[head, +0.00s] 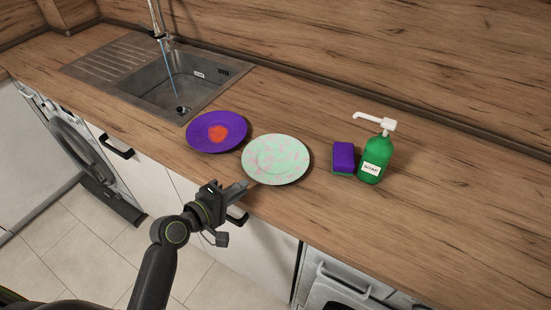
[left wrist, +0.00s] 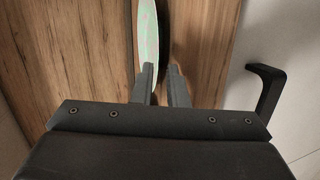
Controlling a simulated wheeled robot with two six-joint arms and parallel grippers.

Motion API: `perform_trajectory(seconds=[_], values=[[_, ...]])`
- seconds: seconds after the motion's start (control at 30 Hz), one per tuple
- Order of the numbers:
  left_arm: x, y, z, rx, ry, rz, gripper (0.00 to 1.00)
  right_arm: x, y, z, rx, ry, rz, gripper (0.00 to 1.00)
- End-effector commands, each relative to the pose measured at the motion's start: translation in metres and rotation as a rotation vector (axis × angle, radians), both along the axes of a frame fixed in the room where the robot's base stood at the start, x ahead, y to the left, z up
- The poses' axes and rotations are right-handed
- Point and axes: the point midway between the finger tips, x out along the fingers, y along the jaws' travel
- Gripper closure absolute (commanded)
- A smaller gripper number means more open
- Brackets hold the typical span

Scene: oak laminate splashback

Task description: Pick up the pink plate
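The plate that best fits the pink plate (head: 276,158) is pale mint green with pink patches. It lies on the counter in the middle of the head view, its near edge by the counter's front. My left gripper (head: 241,187) is at the plate's near-left edge, with its fingers pointing toward it. In the left wrist view the gripper (left wrist: 162,68) has its two fingers apart, and the plate (left wrist: 148,30) shows edge-on as a narrow strip at the left finger. I cannot tell whether they touch. My right gripper is out of view.
A purple plate (head: 216,132) with an orange-red spot lies close on the left. A purple and green sponge (head: 343,158) and a green soap bottle (head: 372,160) stand to the right. A sink (head: 180,85) with running water is behind. A black cabinet handle (left wrist: 264,92) is near the gripper.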

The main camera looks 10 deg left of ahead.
Motion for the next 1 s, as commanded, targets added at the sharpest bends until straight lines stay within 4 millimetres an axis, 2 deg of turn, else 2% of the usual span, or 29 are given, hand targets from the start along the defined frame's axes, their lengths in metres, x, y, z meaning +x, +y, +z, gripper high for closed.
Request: perform_trajectory(seconds=[0.23,0.4,0.7,0.8,1.0], values=[[0.028,-0.013,-0.002,-0.002,-0.001,0.000,0.87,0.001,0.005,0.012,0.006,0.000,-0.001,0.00],[0.041,-0.020,-0.008,-0.001,-0.001,0.001,0.87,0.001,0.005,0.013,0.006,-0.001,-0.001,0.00],[0.043,-0.022,-0.010,0.000,0.000,0.002,0.87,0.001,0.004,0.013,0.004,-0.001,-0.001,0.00],[0.043,-0.022,-0.010,0.000,0.000,0.002,1.00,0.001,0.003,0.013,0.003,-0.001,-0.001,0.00],[0.043,-0.022,-0.011,0.000,0.000,0.002,1.00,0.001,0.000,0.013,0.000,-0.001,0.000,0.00]])
